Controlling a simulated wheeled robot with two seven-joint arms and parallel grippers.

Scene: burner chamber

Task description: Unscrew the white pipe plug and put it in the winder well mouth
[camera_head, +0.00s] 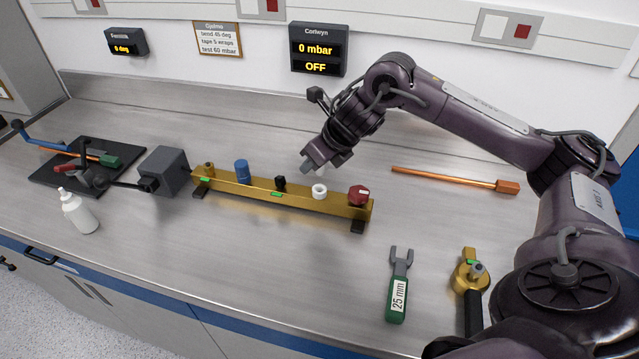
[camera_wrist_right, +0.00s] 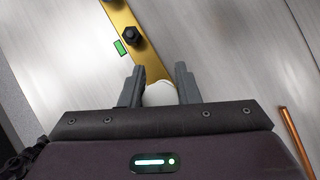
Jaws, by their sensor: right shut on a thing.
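My right gripper (camera_head: 313,166) is above the back edge of the brass rail (camera_head: 235,188), near a white ring-shaped fitting (camera_head: 319,191) on it. In the right wrist view, its fingers are shut on a rounded white piece, which looks like the white pipe plug (camera_wrist_right: 160,94). A bit of white also shows beside the fingers in the head view; there it appears just behind and above the white fitting, apart from it. The fingers hide much of the plug. I cannot tell which thing is the winder well mouth. My left gripper is not in view.
The rail also carries a blue cap (camera_head: 242,171), a black bolt (camera_head: 280,183) and a red knob (camera_head: 359,195). A grey box (camera_head: 164,172) stands left of it. A copper rod (camera_head: 445,178), green wrench (camera_head: 398,290) and white bottle (camera_head: 77,213) lie or stand around. The front middle is clear.

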